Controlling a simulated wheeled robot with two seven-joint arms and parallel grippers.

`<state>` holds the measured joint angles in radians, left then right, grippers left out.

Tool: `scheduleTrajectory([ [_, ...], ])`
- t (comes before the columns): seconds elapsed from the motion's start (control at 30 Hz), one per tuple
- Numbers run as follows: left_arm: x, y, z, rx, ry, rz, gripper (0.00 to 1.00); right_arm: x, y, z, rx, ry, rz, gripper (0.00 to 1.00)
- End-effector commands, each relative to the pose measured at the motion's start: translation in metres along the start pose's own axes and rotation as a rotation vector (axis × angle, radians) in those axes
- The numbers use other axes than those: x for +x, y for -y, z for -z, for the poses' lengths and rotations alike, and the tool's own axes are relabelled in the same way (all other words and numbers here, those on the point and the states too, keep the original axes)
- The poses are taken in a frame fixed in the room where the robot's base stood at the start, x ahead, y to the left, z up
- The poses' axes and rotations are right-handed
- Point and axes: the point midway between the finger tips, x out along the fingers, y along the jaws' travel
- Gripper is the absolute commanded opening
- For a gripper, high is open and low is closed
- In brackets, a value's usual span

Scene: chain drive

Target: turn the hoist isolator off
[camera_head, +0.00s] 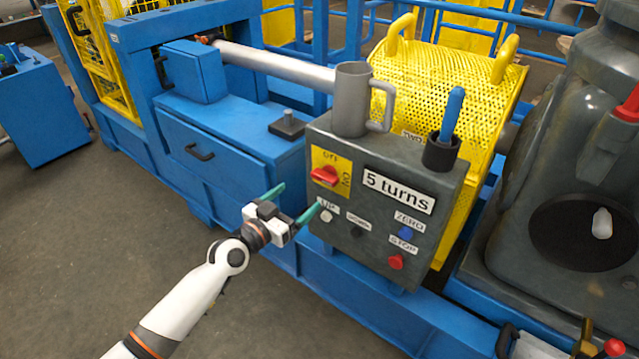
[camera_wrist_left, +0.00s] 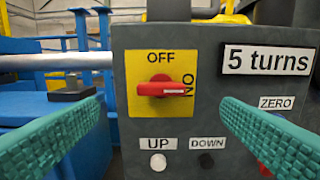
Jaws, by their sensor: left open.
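The hoist isolator is a red rotary knob (camera_head: 324,176) on a yellow plate marked OFF at the top and ON at the right side. It is on the front of a grey control box (camera_head: 445,205). In the left wrist view the knob (camera_wrist_left: 165,88) has its handle level, its pale-marked end pointing right towards ON. My left gripper (camera_head: 300,196) is open and empty, in front of the box and apart from the knob. In the left wrist view its green fingers lie left and right of the knob, slightly lower. I do not make out my right gripper.
Below the isolator are a white UP button (camera_head: 326,216) and a black DOWN button (camera_head: 356,231). Blue ZERO (camera_head: 405,233) and red STOP (camera_head: 396,262) buttons are to the right. A grey mug (camera_head: 351,100) and a holder with a blue-handled tool (camera_head: 452,115) stand on top.

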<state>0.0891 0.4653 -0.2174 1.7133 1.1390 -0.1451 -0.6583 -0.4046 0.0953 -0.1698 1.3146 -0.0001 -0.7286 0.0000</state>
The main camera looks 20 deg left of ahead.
Motion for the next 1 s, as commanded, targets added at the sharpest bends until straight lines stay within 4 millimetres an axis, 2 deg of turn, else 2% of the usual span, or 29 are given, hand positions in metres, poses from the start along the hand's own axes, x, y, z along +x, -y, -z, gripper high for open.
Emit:
scheduleTrajectory([
  [0.1,0.026,0.000,-0.001,-0.004,0.002,0.000,0.87,-0.002,0.000,-0.003,0.000,0.003,0.000,0.36],
  [0.3,0.066,0.000,0.000,-0.003,0.001,0.000,0.87,-0.009,0.001,-0.013,0.002,0.011,0.001,0.36],
  [0.5,0.091,0.001,0.001,-0.003,-0.001,0.000,0.87,-0.019,0.001,-0.024,0.004,0.018,0.002,0.36],
  [0.9,0.098,0.000,0.001,-0.001,-0.003,0.000,0.87,-0.024,0.002,-0.028,0.005,0.020,0.002,0.36],
  [1.0,0.098,0.000,0.001,-0.001,-0.003,0.000,0.73,-0.024,0.002,-0.028,0.005,0.020,0.002,0.36],
])
